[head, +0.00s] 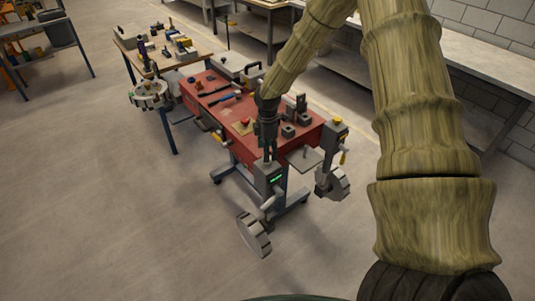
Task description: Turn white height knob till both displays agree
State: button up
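A red-topped bench (205,92) on a wheeled frame stands in the middle of the head view. At its front end a grey box with a small lit green display (276,180) faces me; its digits are too small to read. No second display can be made out. A grey lobed handwheel (254,235) hangs below that box, and another lobed handwheel (333,184) is at the right corner. A pale round lobed knob (149,96) is at the bench's far left; I cannot tell which is the white height knob. My gripper (268,154) points down just above the display box; its fingers are unclear.
A red button on a yellow base (246,122) and dark blocks (288,131) lie on the red top. A wooden table with tools (165,50) stands behind left. Long counters (475,60) line the back right. The floor at left and front is clear.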

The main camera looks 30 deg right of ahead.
jog(key=shift+f+p, duration=0.5)
jog(key=shift+f, duration=1.2)
jog(key=c, duration=1)
